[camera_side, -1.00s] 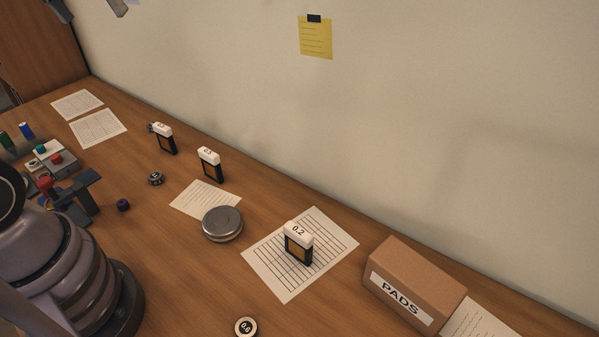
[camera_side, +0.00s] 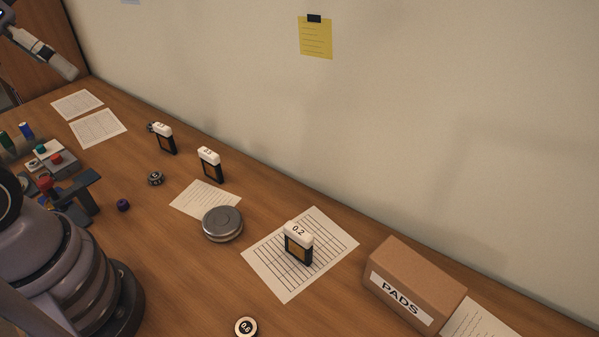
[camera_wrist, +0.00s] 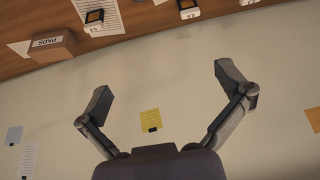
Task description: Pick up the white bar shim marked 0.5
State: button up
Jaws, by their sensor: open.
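Three white bar shims sit on top of dark upright holders. The nearest (camera_side: 298,230) reads 0.2 and stands on a lined sheet. The middle one (camera_side: 210,155) and the far one (camera_side: 163,130) carry marks too small to read, so I cannot tell which is 0.5. In the wrist view the shims show along the top edge: one on the lined sheet (camera_wrist: 95,16), one in the middle (camera_wrist: 189,13) and one at the right, partly cut off. My gripper (camera_wrist: 165,90) is open and empty, its fingers wide apart, with the wall behind them and the shims well away.
A round metal tin (camera_side: 222,222) lies between the near and middle shims. A PADS box (camera_side: 415,283) stands at the right. A round 0.6 piece (camera_side: 246,327) lies in front. A small dark round piece (camera_side: 156,178) lies near the far shims. A wall runs behind them.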

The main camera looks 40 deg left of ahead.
jog(key=w+a+f+m+t+y, duration=0.1)
jog(key=w+a+f, duration=0.15)
jog(key=w, duration=0.45)
jog(key=w+a+f, duration=0.2)
jog(key=w+f, duration=0.2)
jog(key=w, duration=0.4)
jog(key=m+t+h, duration=0.2)
jog(key=t, duration=0.2)
send_over(208, 163)
jog(key=s, duration=0.1)
notch_tip(208, 163, down, 21)
jog(key=s+f, duration=0.1)
jog(key=f, duration=0.1)
jog(key=s+f+n+t, duration=0.1)
jog(key=f, duration=0.1)
jog(key=s+f+n+t, duration=0.1)
jog(key=s+f, duration=0.1)
jog(key=f, duration=0.1)
jog(key=shift+s+a+y, duration=0.1)
jog(key=shift+y, duration=0.2)
jog(key=shift+s+f+n+t, duration=0.3)
jog(key=shift+f+n+t, duration=0.1)
jog(key=x, duration=0.7)
jog(key=shift+w, duration=0.1)
jog(key=c, duration=1.3)
